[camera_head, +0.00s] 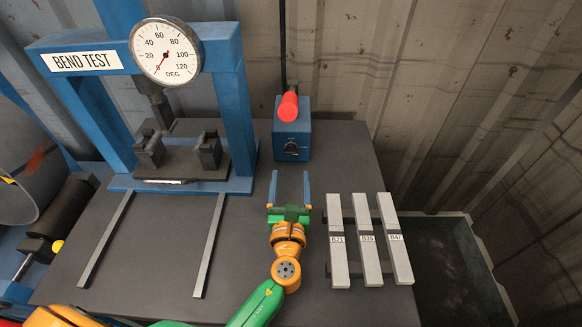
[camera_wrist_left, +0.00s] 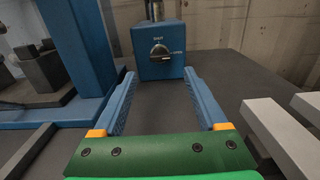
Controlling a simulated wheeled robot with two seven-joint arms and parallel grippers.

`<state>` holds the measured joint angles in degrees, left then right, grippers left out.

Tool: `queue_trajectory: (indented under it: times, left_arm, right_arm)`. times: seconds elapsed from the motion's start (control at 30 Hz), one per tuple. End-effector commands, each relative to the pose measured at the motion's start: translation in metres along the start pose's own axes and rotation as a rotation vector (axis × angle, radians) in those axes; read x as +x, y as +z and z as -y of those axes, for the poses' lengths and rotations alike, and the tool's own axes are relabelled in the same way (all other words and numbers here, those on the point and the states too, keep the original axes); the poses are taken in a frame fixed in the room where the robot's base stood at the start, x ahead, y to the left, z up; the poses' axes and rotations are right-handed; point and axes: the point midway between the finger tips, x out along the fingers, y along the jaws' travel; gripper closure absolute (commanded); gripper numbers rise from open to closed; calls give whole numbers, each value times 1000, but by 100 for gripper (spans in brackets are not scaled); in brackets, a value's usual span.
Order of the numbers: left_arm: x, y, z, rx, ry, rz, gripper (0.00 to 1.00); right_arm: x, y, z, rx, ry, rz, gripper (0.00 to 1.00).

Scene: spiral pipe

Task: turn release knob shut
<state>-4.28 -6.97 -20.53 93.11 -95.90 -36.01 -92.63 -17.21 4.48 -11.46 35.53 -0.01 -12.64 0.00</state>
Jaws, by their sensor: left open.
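The release knob (camera_head: 291,148) is a small dark knob on the front of a blue box (camera_head: 302,128) with a red-gripped lever on top. In the left wrist view the knob (camera_wrist_left: 160,50) sits below the word SHUT, with OPEN to its right; I cannot tell exactly which mark it points to. My left gripper (camera_head: 290,174) is open and empty in front of the box, its two blue fingers pointing towards it. In the left wrist view the knob lies ahead, between and beyond the fingertips (camera_wrist_left: 158,74), with a gap. My right gripper is not in view.
A blue bend-test press (camera_head: 234,110) with a round dial (camera_head: 165,52) stands at the left. Several pale bars, including one marked B21 (camera_head: 338,262), lie on supports at the right. A grey bin (camera_head: 480,265) stands beyond. The table (camera_head: 160,250) between the rails is clear.

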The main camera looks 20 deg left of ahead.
Motion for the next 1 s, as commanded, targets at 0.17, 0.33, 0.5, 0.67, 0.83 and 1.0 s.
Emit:
queue_trajectory:
  times: [0.17,0.33,0.5,0.67,0.83,1.0]
  left_arm:
    - [30,2,0,1,1,3,25]
    - [60,0,0,0,1,3,25]
    - [70,0,0,-1,0,0,25]
    - [70,1,0,-1,0,0,25]
    - [70,1,0,0,0,0,71]
    - [70,1,0,-1,0,0,100]
  right_arm:
    - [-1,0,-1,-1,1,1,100]
    - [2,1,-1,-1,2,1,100]
    - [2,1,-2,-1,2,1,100]
    - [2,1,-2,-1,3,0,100]
    - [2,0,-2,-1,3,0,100]
    - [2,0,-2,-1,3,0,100]
